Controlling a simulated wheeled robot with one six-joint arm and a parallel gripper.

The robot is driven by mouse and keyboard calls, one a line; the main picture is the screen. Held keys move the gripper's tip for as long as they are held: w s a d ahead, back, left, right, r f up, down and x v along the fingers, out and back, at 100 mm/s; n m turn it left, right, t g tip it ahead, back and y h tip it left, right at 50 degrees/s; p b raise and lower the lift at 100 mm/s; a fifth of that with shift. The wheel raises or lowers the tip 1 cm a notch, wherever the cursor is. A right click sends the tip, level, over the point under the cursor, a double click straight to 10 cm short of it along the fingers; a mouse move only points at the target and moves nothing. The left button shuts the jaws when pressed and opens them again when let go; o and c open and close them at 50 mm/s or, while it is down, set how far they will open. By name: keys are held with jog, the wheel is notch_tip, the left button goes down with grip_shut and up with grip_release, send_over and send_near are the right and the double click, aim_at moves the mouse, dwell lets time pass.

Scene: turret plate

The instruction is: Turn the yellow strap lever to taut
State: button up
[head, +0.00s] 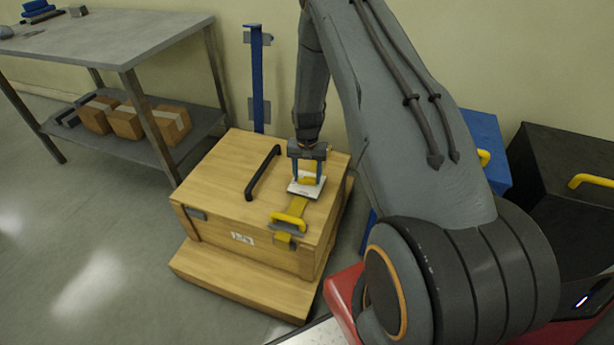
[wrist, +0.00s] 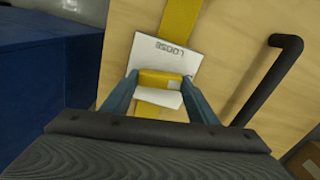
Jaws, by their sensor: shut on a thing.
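The yellow strap lever (wrist: 161,80) sits on a white plate (wrist: 170,57) on top of the wooden crate (head: 222,163). The plate carries the printed word LOOSE in the wrist view. A yellow strap (wrist: 182,20) runs across the crate lid and under the plate. My gripper (wrist: 160,90) is shut on the lever, with one blue finger on each side of it. In the head view my gripper (head: 308,172) points down over the plate, and the lever (head: 309,181) shows between the fingers. Any other word on the plate is hidden or unreadable.
A black handle (head: 263,172) stands on the lid beside the plate. A blue post (head: 257,80) stands behind. A grey workbench (head: 110,45) is at left; blue and black boxes (head: 565,170) are at right.

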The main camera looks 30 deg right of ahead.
aim_at(307, 178)
jog(key=shift+s+m, duration=0.1)
jog(key=shift+m, duration=0.8)
jog(key=shift+a, duration=0.1)
jog(key=o, duration=1)
jog(key=shift+o, duration=0.2)
jog(key=shift+r, duration=0.25)
notch_tip(307, 178, up, 7)
jog(key=shift+r, duration=0.15)
